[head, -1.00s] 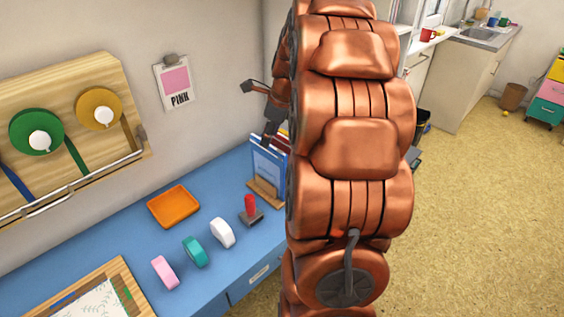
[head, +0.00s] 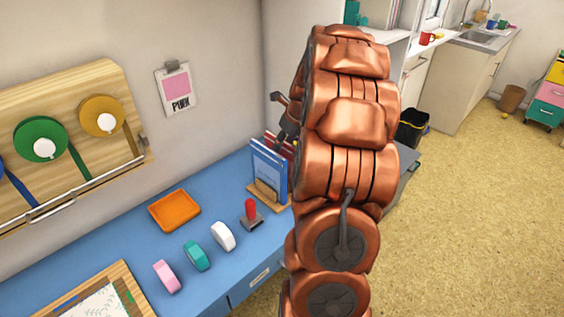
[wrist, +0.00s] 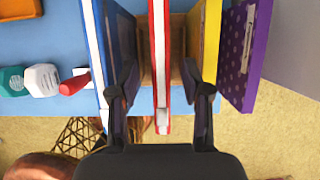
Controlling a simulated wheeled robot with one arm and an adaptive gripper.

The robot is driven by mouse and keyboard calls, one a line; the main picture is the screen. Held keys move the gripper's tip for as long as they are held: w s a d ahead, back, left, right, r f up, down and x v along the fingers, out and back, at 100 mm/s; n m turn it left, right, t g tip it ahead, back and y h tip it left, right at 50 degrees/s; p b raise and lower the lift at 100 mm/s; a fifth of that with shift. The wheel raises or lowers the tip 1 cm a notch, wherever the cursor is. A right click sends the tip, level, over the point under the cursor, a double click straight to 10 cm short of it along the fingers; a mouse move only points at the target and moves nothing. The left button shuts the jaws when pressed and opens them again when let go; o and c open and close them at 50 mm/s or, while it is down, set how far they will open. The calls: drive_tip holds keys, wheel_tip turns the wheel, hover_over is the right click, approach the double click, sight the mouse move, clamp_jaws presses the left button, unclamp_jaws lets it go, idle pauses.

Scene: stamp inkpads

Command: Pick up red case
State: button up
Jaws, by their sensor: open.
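The red case (wrist: 159,60) is a thin upright red and white folder in the middle of the wrist view. It stands between a blue case (wrist: 95,50) on its left and a yellow case (wrist: 208,40) on its right. My gripper (wrist: 161,95) is open, with one dark finger on each side of the red case; I cannot tell whether either finger touches it. In the head view my gripper (head: 285,115) is just above the row of cases, partly hidden by my arm. Only a little of the red case shows there, behind the blue case (head: 268,168).
A purple dotted case (wrist: 245,55) stands at the right end of the row. A red-handled stamp (head: 251,213), white, teal and pink rolls and an orange tray (head: 174,209) lie on the blue desk (head: 205,270). The wall is close behind.

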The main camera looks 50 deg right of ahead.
drive_tip(key=shift+x, duration=0.85)
drive_tip(key=shift+f+p, duration=0.2)
drive_tip(key=shift+p, duration=0.15)
clamp_jaws()
idle(0.3)
